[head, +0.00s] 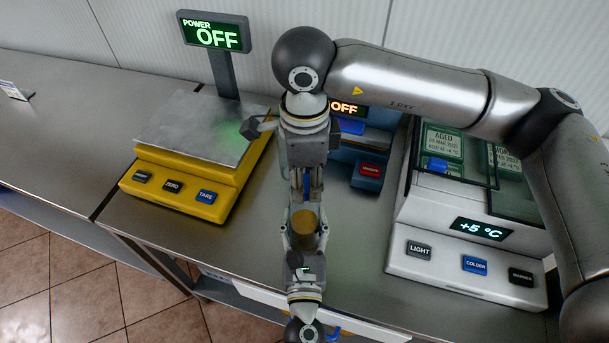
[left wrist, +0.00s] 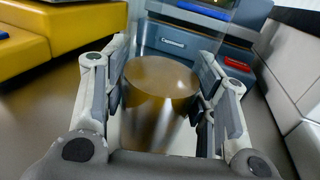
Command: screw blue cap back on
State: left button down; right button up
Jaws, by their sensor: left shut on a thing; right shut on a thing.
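A brown-gold cylindrical container (head: 304,222) is held in my left gripper (head: 304,236), whose fingers are on either side of it. In the left wrist view the container (left wrist: 160,95) stands between the two fingers with its flat round top showing. My right gripper (head: 303,188) comes down from above, just beyond the container in the picture. It is shut on a narrow blue piece, the blue cap (head: 307,181), mostly hidden by the fingers. I cannot tell whether cap and container touch.
A yellow scale (head: 180,187) with a metal plate and an OFF display stands left. A blue machine (head: 369,172) with a red button is behind the grippers. A white cooling case (head: 470,266) stands right. The steel counter (head: 245,235) is bare between scale and grippers.

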jog(key=m, duration=0.5)
jog(key=shift+m, duration=0.4)
jog(key=m, duration=0.5)
jog(key=o, duration=1.1)
jog(key=shift+r, duration=2.25)
